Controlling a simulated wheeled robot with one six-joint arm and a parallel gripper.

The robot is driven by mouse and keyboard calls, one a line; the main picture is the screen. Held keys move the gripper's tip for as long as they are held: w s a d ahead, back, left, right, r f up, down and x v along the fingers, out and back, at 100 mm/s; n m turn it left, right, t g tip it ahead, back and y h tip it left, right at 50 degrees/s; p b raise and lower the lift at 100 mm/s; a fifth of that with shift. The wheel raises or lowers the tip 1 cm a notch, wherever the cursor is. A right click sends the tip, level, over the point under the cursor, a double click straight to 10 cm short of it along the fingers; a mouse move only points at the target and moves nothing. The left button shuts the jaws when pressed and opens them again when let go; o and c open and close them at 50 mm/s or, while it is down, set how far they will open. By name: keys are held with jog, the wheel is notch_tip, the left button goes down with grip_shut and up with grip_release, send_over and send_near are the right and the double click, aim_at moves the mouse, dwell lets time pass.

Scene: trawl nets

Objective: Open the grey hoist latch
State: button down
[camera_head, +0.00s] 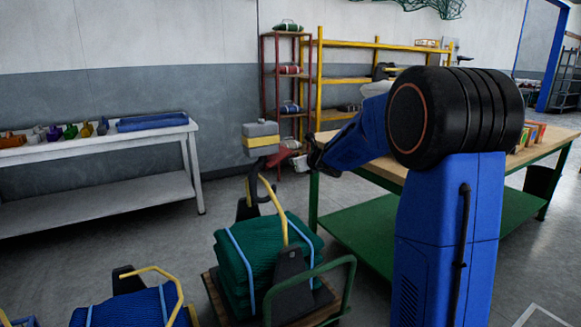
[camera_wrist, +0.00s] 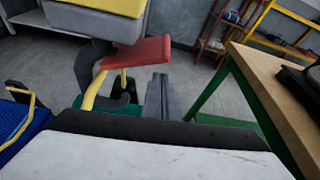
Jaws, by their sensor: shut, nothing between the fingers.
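The hoist block (camera_head: 261,138), grey with a yellow band, hangs above the green net bundle (camera_head: 262,254); it also shows at the top of the wrist view (camera_wrist: 100,22). A red flap, apparently the latch lever (camera_head: 280,156), sticks out below the block towards my gripper; in the wrist view this red flap (camera_wrist: 138,52) slopes right. The dark hook (camera_wrist: 85,70) is under it, by a yellow sling (camera_wrist: 95,88). My gripper (camera_head: 312,150) is shut and empty, just right of the red flap. Its fingers (camera_wrist: 160,82) point forward, apparently just below the flap's right end; contact is unclear.
A wooden-topped table with green legs (camera_wrist: 268,75) stands close on the right. A blue net bundle (camera_head: 125,305) lies at lower left. A white bench (camera_head: 100,140) and yellow and red shelves (camera_head: 318,75) stand behind. Floor between bench and hoist is clear.

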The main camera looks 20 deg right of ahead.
jog(key=shift+a+r, duration=0.25)
jog(key=shift+r, duration=0.9)
